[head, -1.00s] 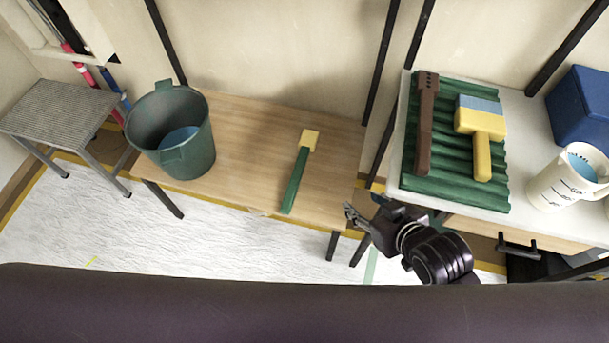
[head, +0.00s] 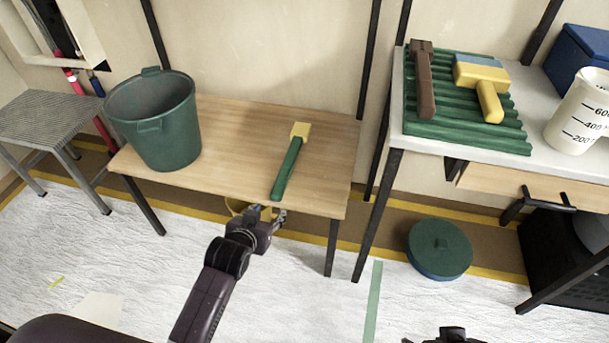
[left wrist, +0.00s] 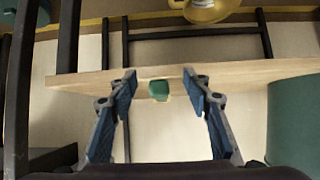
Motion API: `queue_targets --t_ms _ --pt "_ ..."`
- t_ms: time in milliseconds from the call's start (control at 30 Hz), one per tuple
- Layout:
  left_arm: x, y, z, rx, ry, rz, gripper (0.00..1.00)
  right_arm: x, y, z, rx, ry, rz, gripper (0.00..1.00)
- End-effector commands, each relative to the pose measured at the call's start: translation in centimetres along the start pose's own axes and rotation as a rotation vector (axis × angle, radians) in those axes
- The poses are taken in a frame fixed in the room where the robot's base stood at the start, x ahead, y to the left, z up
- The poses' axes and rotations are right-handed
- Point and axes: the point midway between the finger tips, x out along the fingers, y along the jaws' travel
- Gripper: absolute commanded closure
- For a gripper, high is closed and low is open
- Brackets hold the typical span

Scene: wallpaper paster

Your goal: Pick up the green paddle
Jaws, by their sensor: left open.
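The green paddle (head: 286,172) lies on the wooden table (head: 235,122), its yellow end toward the wall and its green end toward the front edge. My left gripper (head: 268,212) is open and empty at the table's front edge, just short of the green end. In the left wrist view the green end (left wrist: 159,90) appears between the two open fingers (left wrist: 158,78), with no visible contact. Part of what is probably my right gripper (head: 447,336) shows at the bottom edge; its fingers cannot be made out.
A green bucket (head: 165,130) stands on the table's left. A white table (head: 520,110) at right holds a green corrugated tray (head: 450,130) with brown and yellow tools. A lidded green tub (head: 440,250) sits on the floor. A yellow object (left wrist: 207,10) is below the wooden table.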

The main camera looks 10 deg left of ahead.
Motion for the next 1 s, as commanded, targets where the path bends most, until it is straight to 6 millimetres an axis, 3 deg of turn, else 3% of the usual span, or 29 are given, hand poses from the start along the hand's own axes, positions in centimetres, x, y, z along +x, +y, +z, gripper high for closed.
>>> queue_targets --t_ms 33,100,300,1000 --pt "1.4 -0.1 -2.0 -0.010 0.065 -0.003 0.55 0.8 0.0 0.6 0.006 -0.009 0.002 0.56" --pt "2.1 -0.1 -3.9 -0.016 0.116 -0.002 0.55 0.5 0.1 0.5 0.006 -0.009 0.003 0.56" --pt "3.7 -0.1 -6.8 -0.026 0.211 0.001 0.55 0.6 0.1 0.5 0.007 -0.006 0.003 0.56" --pt "7.2 -0.1 -7.9 -0.027 0.225 0.003 0.55 0.9 -0.8 -7.6 -0.003 0.306 -0.013 0.56"
